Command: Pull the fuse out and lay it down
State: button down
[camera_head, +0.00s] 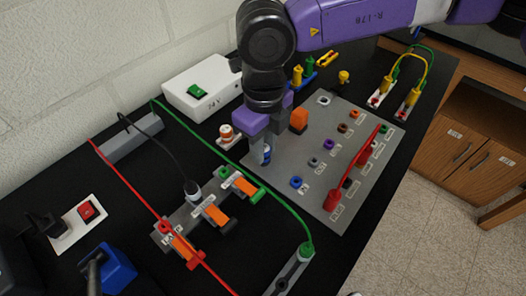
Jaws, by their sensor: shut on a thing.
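My gripper (263,147), below its purple body, points down over the left part of the grey socket panel (320,133). It is shut on a small piece with blue and white on it, the fuse (266,157), mostly hidden by the fingers. I cannot tell whether the fuse's lower end is still in the panel or just above it. An orange block (299,120) stands on the panel to the right of the gripper.
A red lead (368,155) and several coloured sockets occupy the panel's right side. Orange lever clips (217,214) and cables lie at front left. A white box with a green switch (198,91) stands behind. Black bench shows between the gripper and the clips.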

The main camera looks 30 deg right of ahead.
jog(key=shift+r+p, duration=0.85)
jog(key=shift+r, duration=2)
